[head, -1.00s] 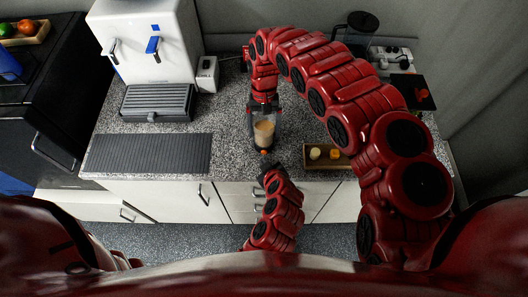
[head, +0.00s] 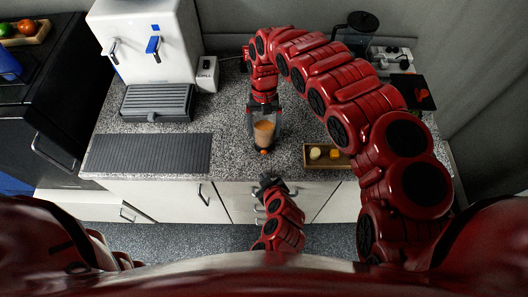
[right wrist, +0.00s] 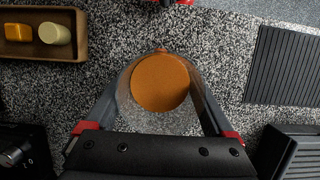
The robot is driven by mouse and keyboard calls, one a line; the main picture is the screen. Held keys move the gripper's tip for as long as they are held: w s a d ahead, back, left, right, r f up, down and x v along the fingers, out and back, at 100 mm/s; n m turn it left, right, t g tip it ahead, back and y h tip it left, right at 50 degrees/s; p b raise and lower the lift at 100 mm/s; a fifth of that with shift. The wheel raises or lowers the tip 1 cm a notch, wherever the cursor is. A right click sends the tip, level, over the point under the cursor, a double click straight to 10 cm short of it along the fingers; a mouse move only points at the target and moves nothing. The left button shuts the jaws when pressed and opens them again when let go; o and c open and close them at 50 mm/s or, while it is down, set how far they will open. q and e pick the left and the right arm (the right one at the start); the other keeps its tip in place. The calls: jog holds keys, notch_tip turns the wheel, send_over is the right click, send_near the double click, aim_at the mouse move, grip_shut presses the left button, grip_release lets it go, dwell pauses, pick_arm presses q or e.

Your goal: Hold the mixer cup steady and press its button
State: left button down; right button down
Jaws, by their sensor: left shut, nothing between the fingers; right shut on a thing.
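The mixer cup (head: 264,131) stands upright on the speckled counter, a clear cup with an orange-brown drink. My right gripper (head: 264,117) reaches down from behind and is shut around its sides. In the right wrist view the cup (right wrist: 160,84) sits between the two fingers of the right gripper (right wrist: 160,95), with the drink seen from above. The small orange-red button (head: 264,151) is low on the cup's front; its tip (right wrist: 161,49) also shows in the right wrist view. My left gripper (head: 270,184) is shut and empty, in front of the counter edge, apart from the button.
A wooden tray (head: 309,165) with a pale piece and an orange piece lies right of the cup. A dark ribbed mat (head: 148,154) and a white dispenser (head: 146,45) with a drip tray (head: 157,103) are to the left. Counter between mat and cup is clear.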

grip_release()
